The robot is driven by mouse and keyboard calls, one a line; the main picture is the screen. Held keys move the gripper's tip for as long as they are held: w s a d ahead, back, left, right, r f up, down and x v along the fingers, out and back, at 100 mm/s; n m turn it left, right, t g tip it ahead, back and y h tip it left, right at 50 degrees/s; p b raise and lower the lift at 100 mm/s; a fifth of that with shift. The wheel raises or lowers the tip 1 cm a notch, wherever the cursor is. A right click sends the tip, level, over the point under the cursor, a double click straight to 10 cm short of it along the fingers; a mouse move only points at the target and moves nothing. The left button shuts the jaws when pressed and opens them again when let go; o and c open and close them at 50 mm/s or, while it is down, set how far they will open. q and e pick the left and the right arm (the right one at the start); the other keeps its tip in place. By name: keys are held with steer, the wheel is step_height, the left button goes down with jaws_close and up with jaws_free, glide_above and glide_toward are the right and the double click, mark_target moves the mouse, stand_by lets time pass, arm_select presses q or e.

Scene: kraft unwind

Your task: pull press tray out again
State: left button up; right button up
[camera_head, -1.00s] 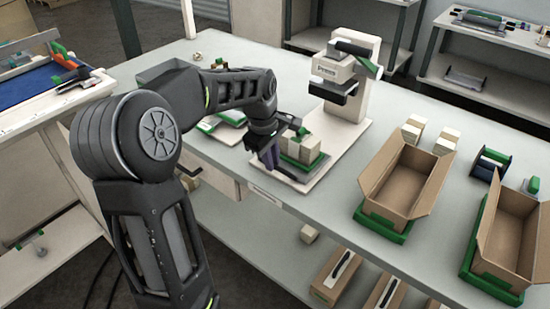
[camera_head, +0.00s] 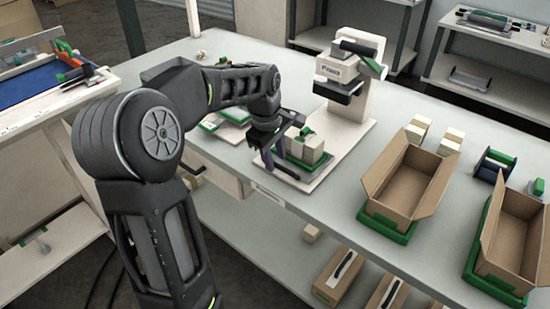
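The press (camera_head: 351,66) stands at the back of the bench on a white base plate (camera_head: 349,138). The press tray (camera_head: 290,166), with a dark front bar and green parts, lies at the front end of that plate, clear of the press head. My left gripper (camera_head: 268,151) is at the tray's left front side, pointing down. Its fingers are partly hidden by the wrist, so I cannot tell whether they touch the tray or its bar. My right gripper does not show.
Two open cardboard boxes (camera_head: 405,181) on green trays stand at the right of the bench. Pale blocks (camera_head: 417,129) and a spool holder (camera_head: 493,166) lie behind them. Another green tray (camera_head: 232,114) is behind my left wrist. The bench front edge is close to the press tray.

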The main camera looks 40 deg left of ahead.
arm_select(q)
step_height(320, 180, up, 7)
steer(key=s, duration=0.1)
steer(key=shift+s, duration=0.2)
stand_by(0.5)
